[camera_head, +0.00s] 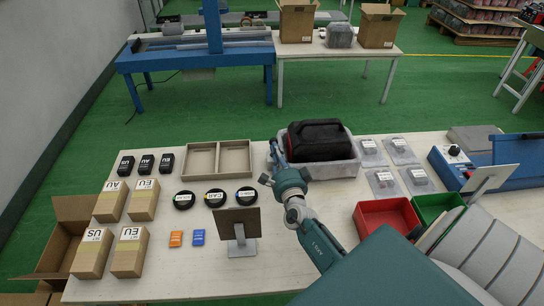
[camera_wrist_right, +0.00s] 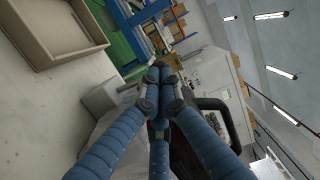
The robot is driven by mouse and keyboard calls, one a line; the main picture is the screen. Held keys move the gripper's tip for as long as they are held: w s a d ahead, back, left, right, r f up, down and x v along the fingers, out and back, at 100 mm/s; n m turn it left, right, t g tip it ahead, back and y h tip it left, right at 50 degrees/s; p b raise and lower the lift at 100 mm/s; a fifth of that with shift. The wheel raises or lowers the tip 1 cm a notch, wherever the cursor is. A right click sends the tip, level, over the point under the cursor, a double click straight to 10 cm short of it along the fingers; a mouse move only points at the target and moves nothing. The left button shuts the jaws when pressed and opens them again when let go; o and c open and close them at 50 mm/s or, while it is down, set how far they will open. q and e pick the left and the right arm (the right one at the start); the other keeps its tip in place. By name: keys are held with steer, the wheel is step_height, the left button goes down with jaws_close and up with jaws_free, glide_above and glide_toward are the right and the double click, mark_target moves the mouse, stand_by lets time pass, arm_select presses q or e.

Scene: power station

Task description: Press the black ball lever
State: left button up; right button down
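The black ball lever (camera_head: 454,150) appears as a small black knob on top of the blue control box (camera_head: 451,168) of a machine at the table's right edge. The lever is not visible in the wrist view. My left gripper is not in view.
Red (camera_head: 384,214) and green (camera_head: 436,206) bins stand in front. A tilted plate on a stand (camera_head: 490,180) is close to the machine.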

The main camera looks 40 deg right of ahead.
mark_target(275, 139)
steer(key=shift+w+d+r, duration=0.3)
steer(key=shift+w+d, duration=0.05)
steer(key=shift+w, duration=0.15)
steer(key=shift+w+d+r, duration=0.3)
steer(key=shift+w+d, duration=0.05)
steer(key=shift+w, duration=0.1)
steer(key=shift+x, duration=0.95)
steer(key=shift+w+d+r, duration=0.15)
steer(key=shift+w+d, duration=0.5)
steer(key=shift+w, duration=0.1)
steer(key=shift+d+r, duration=0.1)
steer(key=shift+r, duration=0.05)
